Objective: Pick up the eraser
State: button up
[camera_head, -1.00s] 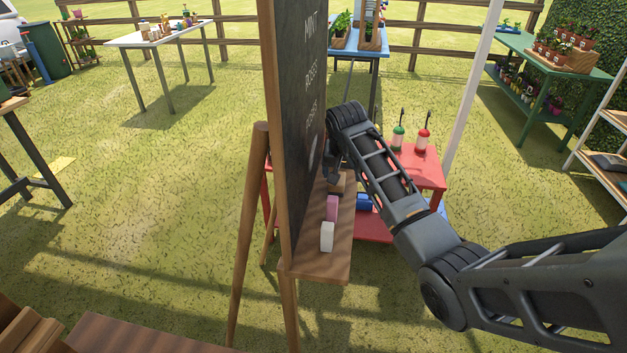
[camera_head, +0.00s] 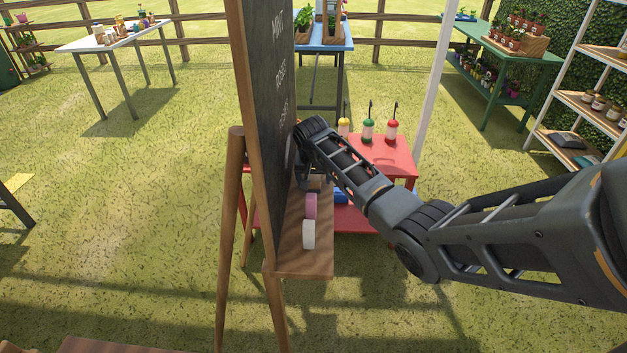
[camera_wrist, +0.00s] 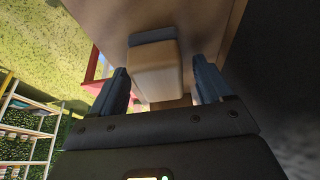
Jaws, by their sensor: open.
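The eraser (camera_wrist: 153,75) is a wooden block with a dark grey felt side, lying on the chalkboard's wooden ledge (camera_head: 299,262). In the wrist view it sits between the two fingers of my open gripper (camera_wrist: 160,64), with one finger on each side. Gaps show between the fingers and the block, so it is not clamped. In the head view the eraser (camera_head: 314,184) is a small brown patch at the far end of the ledge, partly hidden by my gripper (camera_head: 302,182).
A pink block (camera_head: 310,206) and a white block (camera_head: 308,235) lie nearer on the same ledge. The chalkboard (camera_head: 266,110) rises close on the left. A red table (camera_head: 392,155) with several bottles stands behind my arm.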

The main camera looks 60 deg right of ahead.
jog(key=c, duration=1.1)
jog(key=shift+o, duration=0.2)
jog(key=shift+r, duration=0.1)
notch_tip(320, 180, up, 4)
jog(key=shift+b, duration=0.4)
jog(key=s+d+r+b, duration=0.1)
jog(key=s+d+r, duration=0.4)
jog(key=s, duration=0.5)
jog(key=shift+s+d+r, duration=0.2)
jog(key=shift+r, duration=0.75)
